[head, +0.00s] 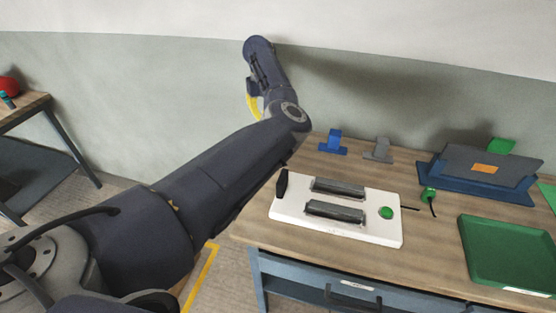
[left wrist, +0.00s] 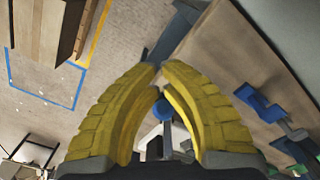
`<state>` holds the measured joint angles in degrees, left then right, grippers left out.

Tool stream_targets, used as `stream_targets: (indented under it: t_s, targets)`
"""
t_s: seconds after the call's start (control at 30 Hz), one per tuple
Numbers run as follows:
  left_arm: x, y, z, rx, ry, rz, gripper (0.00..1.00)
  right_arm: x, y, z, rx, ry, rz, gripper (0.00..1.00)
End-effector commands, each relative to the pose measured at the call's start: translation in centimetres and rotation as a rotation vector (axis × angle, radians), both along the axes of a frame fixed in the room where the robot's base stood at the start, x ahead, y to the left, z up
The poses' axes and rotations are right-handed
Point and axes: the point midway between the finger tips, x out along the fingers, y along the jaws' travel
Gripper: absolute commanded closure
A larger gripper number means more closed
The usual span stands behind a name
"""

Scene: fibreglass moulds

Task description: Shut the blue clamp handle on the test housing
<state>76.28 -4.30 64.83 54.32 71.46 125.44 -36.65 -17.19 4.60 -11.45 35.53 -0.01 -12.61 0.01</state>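The test housing seems to be the white base (head: 335,225) on the bench, with two grey ribbed blocks, a green button (head: 386,213) and a black upright part (head: 282,183) at its left end. I cannot make out a blue handle on it in the head view; my left arm covers part of that area. My left gripper (head: 254,106) is raised behind the bench's left end, apart from the housing.
A blue stand (head: 333,142) and a grey stand (head: 381,149) are at the bench's back. A dark blue holder (head: 475,184) with a grey panel and a green tray (head: 508,252) are at the right. Another table (head: 22,108) stands far left.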

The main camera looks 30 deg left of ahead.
Motion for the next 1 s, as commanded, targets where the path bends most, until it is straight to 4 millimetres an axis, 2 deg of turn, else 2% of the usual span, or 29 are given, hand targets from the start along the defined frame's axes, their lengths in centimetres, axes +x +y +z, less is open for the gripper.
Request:
stream_targets:
  t_s: [0.47, 1.0]
  targets:
    - [-0.1, -0.1, -0.1, 0.001, 0.001, 0.0, 1.0, 0.0, 0.0, 0.0, 0.0, 0.0, 0.0, 0.56]
    - [-1.4, -1.9, -0.1, -0.001, 0.002, 0.0, 1.0, 0.0, 0.0, 0.0, 0.0, 0.0, 0.0, 0.56]
